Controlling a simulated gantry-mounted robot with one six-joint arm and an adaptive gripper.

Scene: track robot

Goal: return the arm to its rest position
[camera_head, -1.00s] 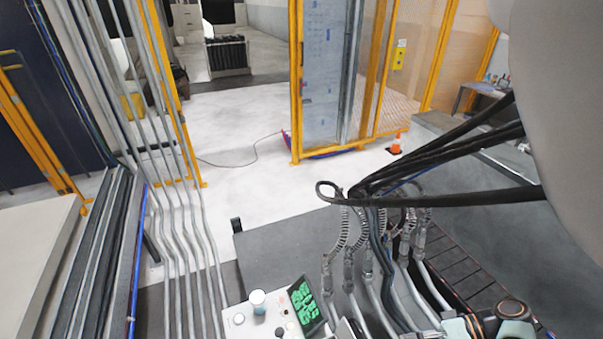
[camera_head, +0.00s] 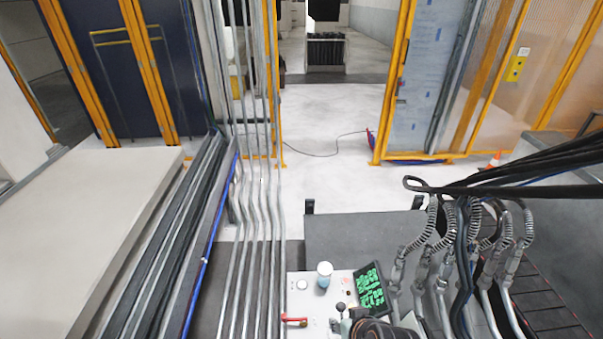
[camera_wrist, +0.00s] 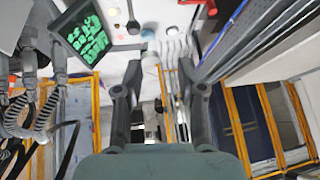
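My gripper (camera_wrist: 159,82) shows in the wrist view with its two dark fingers apart. It is open, and I see nothing held between the fingers. Beyond them are the yellow fence and floor, seen upside down. In the head view, a small dark and teal part of my arm (camera_head: 376,330) shows at the bottom edge, beside the control panel (camera_head: 308,299). The rest of the arm is cut off there, and the fingers cannot be made out in that view.
The panel carries a green-lit screen (camera_head: 371,289), a white cup-like cylinder (camera_head: 324,274) and a red-handled part (camera_head: 293,320). Hoses and cables (camera_head: 465,240) crowd the right. Metal pipes (camera_head: 262,190) run along the left. A pale platform (camera_head: 85,205) lies far left; open floor lies ahead.

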